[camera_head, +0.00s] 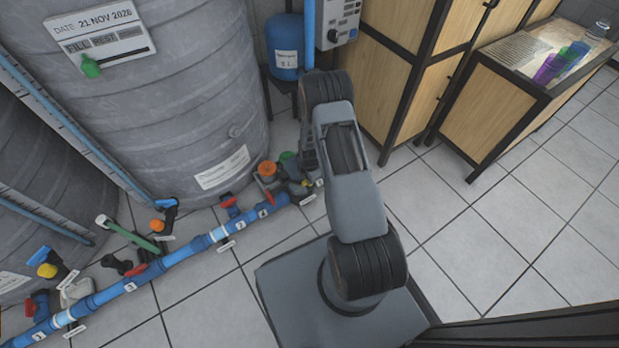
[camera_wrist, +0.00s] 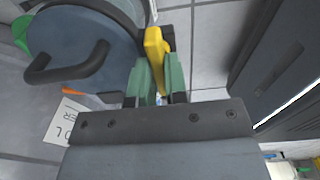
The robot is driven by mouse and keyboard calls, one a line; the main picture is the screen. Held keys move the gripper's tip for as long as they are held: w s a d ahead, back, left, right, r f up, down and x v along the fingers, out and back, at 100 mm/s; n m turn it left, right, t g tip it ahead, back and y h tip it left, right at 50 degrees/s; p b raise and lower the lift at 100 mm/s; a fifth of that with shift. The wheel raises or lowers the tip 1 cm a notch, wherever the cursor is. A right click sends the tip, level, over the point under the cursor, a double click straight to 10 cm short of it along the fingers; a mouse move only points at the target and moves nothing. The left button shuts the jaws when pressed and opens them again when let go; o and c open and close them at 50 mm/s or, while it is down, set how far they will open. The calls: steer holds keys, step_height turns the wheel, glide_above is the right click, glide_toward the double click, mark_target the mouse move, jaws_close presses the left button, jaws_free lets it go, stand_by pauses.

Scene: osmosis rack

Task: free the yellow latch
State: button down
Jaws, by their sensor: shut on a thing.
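The yellow latch (camera_wrist: 155,45) stands upright in the wrist view, beside a round dark blue-grey body (camera_wrist: 85,30) with a black bar handle (camera_wrist: 75,68). My gripper (camera_wrist: 159,72) has its two green fingers on either side of the latch's lower part and is shut on it. The latch's lower end is hidden between the fingers. In the head view my arm reaches down to the fittings at the right end of the blue pipe (camera_head: 180,255). My fingertips are hard to make out there.
Large grey tanks (camera_head: 150,90) stand at the left, with several coloured valves along the pipe. A blue vessel (camera_head: 285,60) and wooden cabinets (camera_head: 395,65) stand behind my arm. A display case (camera_head: 520,90) is at the right. The tiled floor (camera_head: 480,230) at right is clear.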

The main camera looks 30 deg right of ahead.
stand_by(0.3)
steer(key=c, duration=1.1)
jaws_free()
steer(key=shift+c, duration=0.2)
step_height(320, 180, up, 14)
steer(key=p, duration=0.5)
steer(key=shift+f, duration=0.1)
